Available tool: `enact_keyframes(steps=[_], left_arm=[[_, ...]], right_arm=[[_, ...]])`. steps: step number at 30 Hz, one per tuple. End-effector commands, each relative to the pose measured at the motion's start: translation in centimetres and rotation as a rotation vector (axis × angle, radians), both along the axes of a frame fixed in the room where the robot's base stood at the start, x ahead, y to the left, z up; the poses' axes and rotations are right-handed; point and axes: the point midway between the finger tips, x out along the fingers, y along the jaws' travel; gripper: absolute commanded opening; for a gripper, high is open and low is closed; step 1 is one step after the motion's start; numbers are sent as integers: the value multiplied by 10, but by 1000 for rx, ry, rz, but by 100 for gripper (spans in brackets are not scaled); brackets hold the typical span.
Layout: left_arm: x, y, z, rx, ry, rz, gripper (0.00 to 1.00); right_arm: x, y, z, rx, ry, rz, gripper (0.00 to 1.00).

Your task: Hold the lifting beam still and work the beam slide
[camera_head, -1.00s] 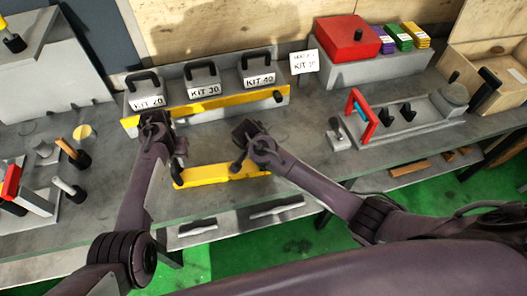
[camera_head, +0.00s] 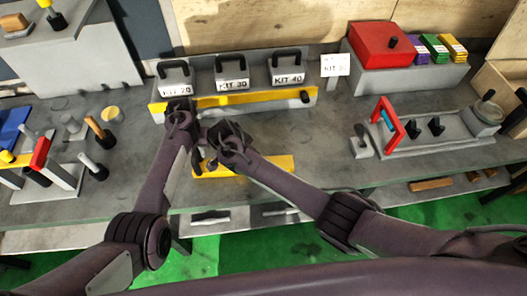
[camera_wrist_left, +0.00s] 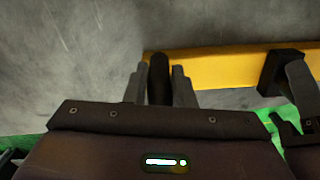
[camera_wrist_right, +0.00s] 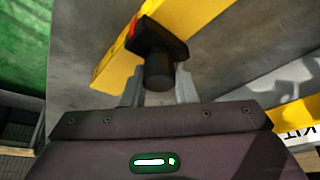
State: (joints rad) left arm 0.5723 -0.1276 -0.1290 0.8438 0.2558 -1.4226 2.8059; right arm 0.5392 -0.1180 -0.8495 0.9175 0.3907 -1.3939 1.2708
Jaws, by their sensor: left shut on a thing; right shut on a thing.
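The yellow lifting beam (camera_head: 262,166) lies along the front of the bench; it also shows in the left wrist view (camera_wrist_left: 220,69) and right wrist view (camera_wrist_right: 192,30). My left gripper (camera_head: 197,160) is shut on a black upright handle (camera_wrist_left: 158,80) at the beam's left end. My right gripper (camera_head: 212,165) is shut on the round knob of the black beam slide (camera_wrist_right: 160,50). The slide sits on the beam close to the left handle, and it shows in the left wrist view (camera_wrist_left: 275,75). A small red mark shows on the beam beside the slide. My wrists partly hide both grips in the head view.
Behind stands a rack with a yellow rail (camera_head: 250,100) and black-handled kits. A red-framed fixture (camera_head: 388,123) and a red box (camera_head: 382,48) are on the right. Upright handles (camera_head: 98,132) stand on the left. Bench right of the beam is clear.

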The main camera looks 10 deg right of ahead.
Motion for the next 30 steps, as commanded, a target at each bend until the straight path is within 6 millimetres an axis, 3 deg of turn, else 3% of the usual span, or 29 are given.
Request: enact_keyframes(steps=[10,11,15,26,30], left_arm=[[-1,-6,0,-5,3,-8,0],[-1,-6,0,-5,3,-8,0],[-1,-6,0,-6,3,-8,0],[-1,-2,0,-2,3,-1,0],[-1,-1,0,-2,1,0,0]], right_arm=[[0,10,1,7,-5,12,0],[-1,11,1,8,-5,12,28],[0,10,1,7,-5,12,47],[0,7,2,3,-3,6,48],[-3,11,14,3,-5,7,48]])
